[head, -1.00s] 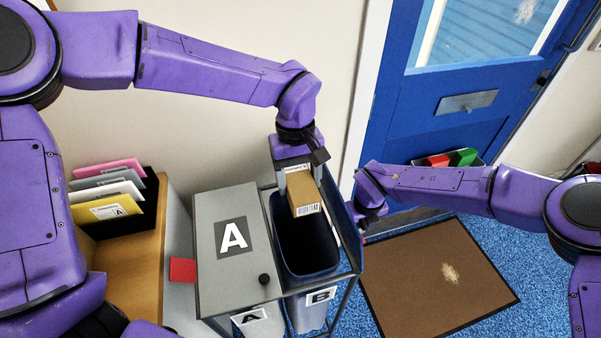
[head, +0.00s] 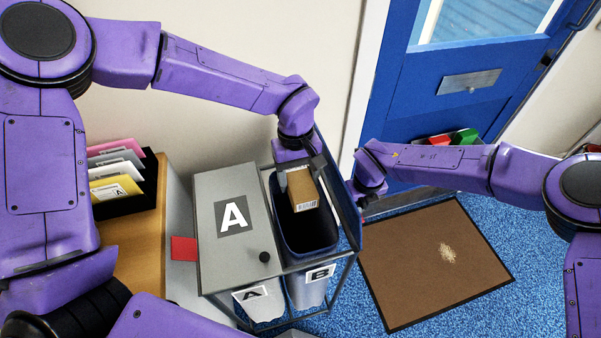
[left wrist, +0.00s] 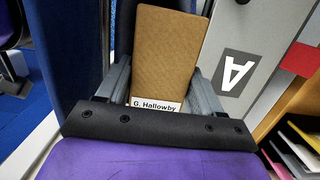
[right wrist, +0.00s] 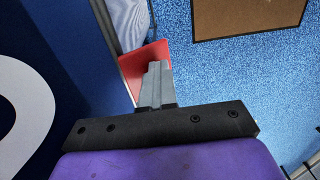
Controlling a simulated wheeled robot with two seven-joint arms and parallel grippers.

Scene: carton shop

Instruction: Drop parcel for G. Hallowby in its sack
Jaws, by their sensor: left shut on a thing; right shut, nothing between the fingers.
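The parcel (head: 301,188) is a small brown box with a barcode on its end. In the left wrist view the parcel (left wrist: 161,50) carries a label reading "G. Hallowby". My left gripper (head: 298,168) is shut on it and holds it over the open mouth of sack B. Sack B (head: 305,293) is an open dark-lined sack in the frame, tagged B. Sack A (head: 262,303) stands to its left under a grey lid (head: 233,265) marked A. My right gripper (right wrist: 155,85) is shut and empty, right of the sack frame.
A wooden counter (head: 140,262) at the left holds a black rack of envelopes (head: 122,205). A blue door (head: 440,60) and a brown mat (head: 430,260) are at the right.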

